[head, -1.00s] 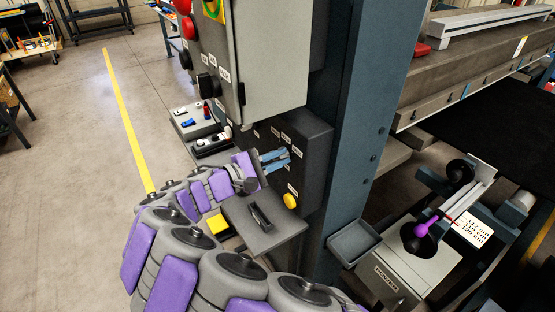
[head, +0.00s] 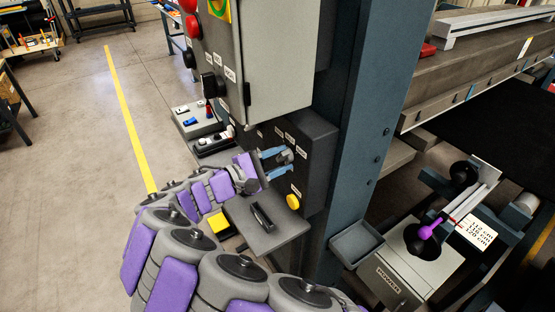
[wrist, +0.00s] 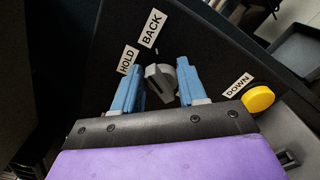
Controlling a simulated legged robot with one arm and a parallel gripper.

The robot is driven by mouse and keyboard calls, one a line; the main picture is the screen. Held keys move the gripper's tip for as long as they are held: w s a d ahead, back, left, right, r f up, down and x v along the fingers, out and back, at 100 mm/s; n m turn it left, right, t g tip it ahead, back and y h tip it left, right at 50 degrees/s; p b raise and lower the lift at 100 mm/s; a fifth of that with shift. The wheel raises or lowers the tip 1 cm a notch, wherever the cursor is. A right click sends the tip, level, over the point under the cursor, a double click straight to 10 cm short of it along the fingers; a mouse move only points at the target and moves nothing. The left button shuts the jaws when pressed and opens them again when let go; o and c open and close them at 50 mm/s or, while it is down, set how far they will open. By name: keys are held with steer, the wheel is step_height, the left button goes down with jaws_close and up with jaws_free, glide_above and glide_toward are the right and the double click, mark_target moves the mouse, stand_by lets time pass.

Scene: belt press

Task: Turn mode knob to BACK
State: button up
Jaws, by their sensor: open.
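The mode knob (wrist: 162,84) is a grey knob on a dark panel, under the HOLD label (wrist: 128,60) and BACK label (wrist: 152,28). In the wrist view my gripper (wrist: 158,68) is open, with one blue finger on each side of the knob. I cannot tell whether the fingers touch it. The knob's ridge leans up and left; which label it points to is unclear. In the head view my gripper (head: 280,161) reaches the panel's face (head: 312,160), and the fingers partly hide the knob.
A yellow button (wrist: 258,98) by the DOWN label (wrist: 237,86) sits right of the gripper. In the head view, a grey shelf (head: 280,236) lies below the gripper, a control box (head: 275,60) is above, and a blue post (head: 362,120) stands to the right.

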steer(key=p+v, duration=0.3)
steer(key=v, duration=1.4)
steer(key=shift+a+f, duration=0.2)
steer(key=shift+a, duration=0.05)
steer(key=shift+w, duration=0.1)
